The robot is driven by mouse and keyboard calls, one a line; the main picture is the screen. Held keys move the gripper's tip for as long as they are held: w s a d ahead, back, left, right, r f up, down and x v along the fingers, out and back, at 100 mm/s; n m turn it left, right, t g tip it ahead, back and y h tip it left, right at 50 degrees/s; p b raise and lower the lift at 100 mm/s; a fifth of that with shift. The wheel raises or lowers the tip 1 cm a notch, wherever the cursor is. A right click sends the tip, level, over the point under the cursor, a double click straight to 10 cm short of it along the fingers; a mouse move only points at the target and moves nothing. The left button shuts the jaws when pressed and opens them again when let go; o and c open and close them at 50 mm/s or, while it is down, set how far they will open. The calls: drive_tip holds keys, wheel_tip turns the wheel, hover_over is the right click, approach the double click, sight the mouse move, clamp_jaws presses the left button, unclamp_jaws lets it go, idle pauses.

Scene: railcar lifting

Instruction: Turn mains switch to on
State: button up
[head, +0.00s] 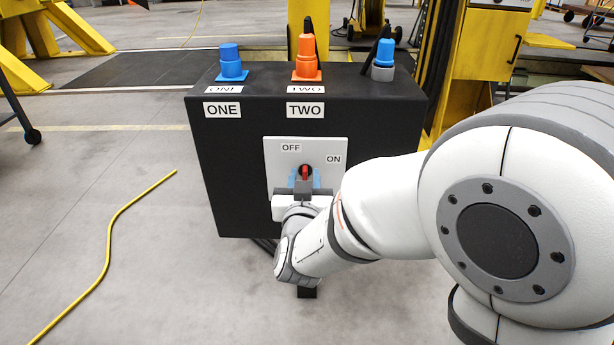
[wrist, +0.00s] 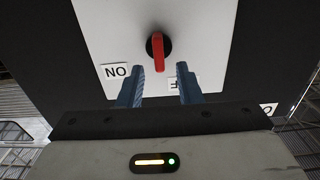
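The mains switch is a red handle (head: 305,172) on a grey-white plate (head: 279,158) on the front of a black box. It stands about vertical, with the OFF label (head: 291,148) above it and slightly left, and the ON label (head: 333,159) to its upper right. My gripper (head: 305,182) is in front of the plate, open, its blue fingers on either side of the handle. In the wrist view, which is upside down, the red handle (wrist: 158,52) points down towards the gap between the fingertips (wrist: 160,80). No contact shows. The OFF label (wrist: 181,83) is partly hidden by a finger.
The black box (head: 228,165) carries a blue plug (head: 231,63) marked ONE, an orange plug (head: 306,60) marked TWO and another blue plug (head: 384,54) on top. A yellow cable (head: 107,240) lies on the floor at left. Yellow machinery (head: 485,55) stands behind.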

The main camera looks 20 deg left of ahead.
drive_tip(key=shift+x, duration=0.85)
drive_tip(key=shift+c, duration=0.4)
clamp_jaws()
drive_tip(key=shift+d, duration=0.1)
